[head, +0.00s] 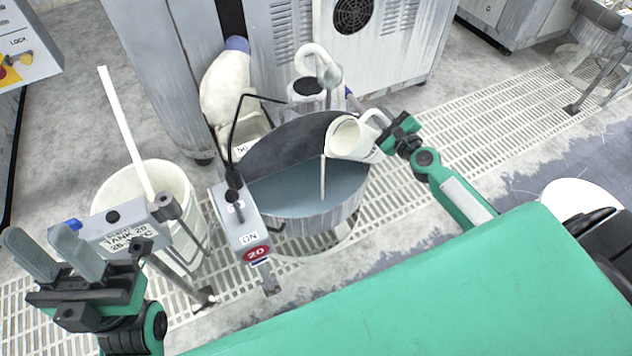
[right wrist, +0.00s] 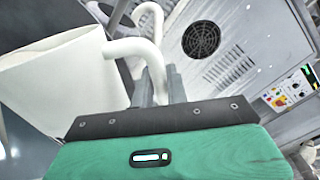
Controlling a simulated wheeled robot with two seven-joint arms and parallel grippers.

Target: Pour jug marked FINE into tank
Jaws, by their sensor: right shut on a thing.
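The white jug (head: 352,138) is tipped over the round tank (head: 318,222), mouth to the left. A thin pale stream (head: 323,178) runs from its lip to the grey-blue liquid (head: 290,192). The marking on the jug is too small and turned away to read. My right gripper (head: 388,136) is shut on the jug's handle, right of the tank. In the right wrist view the white jug (right wrist: 60,85) and its handle (right wrist: 150,50) show at the fingers (right wrist: 158,88). My left gripper (head: 58,254) is open and empty at the lower left.
A control box (head: 238,218) with a red 20 badge sits on the tank's near left rim. Machine cabinets (head: 345,40) stand behind. Grating (head: 490,125) lies clear at right.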

